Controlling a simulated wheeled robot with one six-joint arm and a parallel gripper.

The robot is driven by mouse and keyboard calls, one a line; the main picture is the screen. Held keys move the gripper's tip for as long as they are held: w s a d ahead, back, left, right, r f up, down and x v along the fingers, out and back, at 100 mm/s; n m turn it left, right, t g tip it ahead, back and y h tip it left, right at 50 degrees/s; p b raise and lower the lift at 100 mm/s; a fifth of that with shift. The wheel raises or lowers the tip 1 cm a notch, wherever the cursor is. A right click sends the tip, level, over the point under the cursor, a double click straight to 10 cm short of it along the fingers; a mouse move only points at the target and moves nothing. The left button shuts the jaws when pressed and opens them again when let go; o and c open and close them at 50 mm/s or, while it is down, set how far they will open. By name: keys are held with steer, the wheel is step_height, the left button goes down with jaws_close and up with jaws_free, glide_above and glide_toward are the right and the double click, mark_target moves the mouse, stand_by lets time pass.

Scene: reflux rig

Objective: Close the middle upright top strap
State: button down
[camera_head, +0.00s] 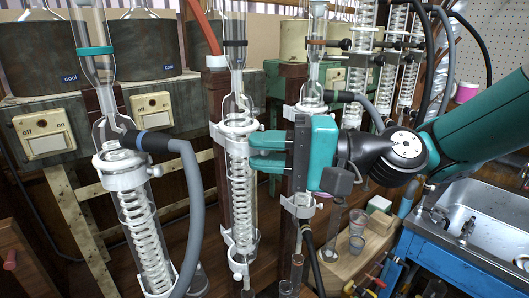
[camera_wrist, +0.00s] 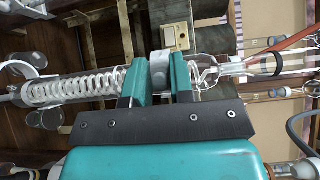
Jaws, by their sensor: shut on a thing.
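The middle upright (camera_head: 208,95) is a dark wooden post behind a glass coil condenser (camera_head: 238,185). Its top strap (camera_head: 232,130) is a pale band around the upper part of the condenser. My gripper (camera_head: 256,151) reaches in from the right, its teal fingers level with the strap. In the wrist view, where the condenser lies sideways, the strap (camera_wrist: 160,66) shows as a grey band between the two fingers, and my gripper (camera_wrist: 160,82) is shut on it. My fingers hide part of the strap, so I cannot tell whether its ends meet.
A left condenser (camera_head: 146,225) with a grey hose (camera_head: 190,190) stands nearer the camera. Another glass column (camera_head: 314,70) rises behind my gripper. A lower strap (camera_head: 240,245) holds the middle condenser. A steel sink (camera_head: 485,215) is at right, beside a wooden surface with small containers.

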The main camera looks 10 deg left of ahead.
steer(key=shift+w+r, duration=0.1)
steer(key=c, duration=1.1)
jaws_free()
steer(key=shift+c, duration=0.2)
steer(key=shift+d, duration=0.15)
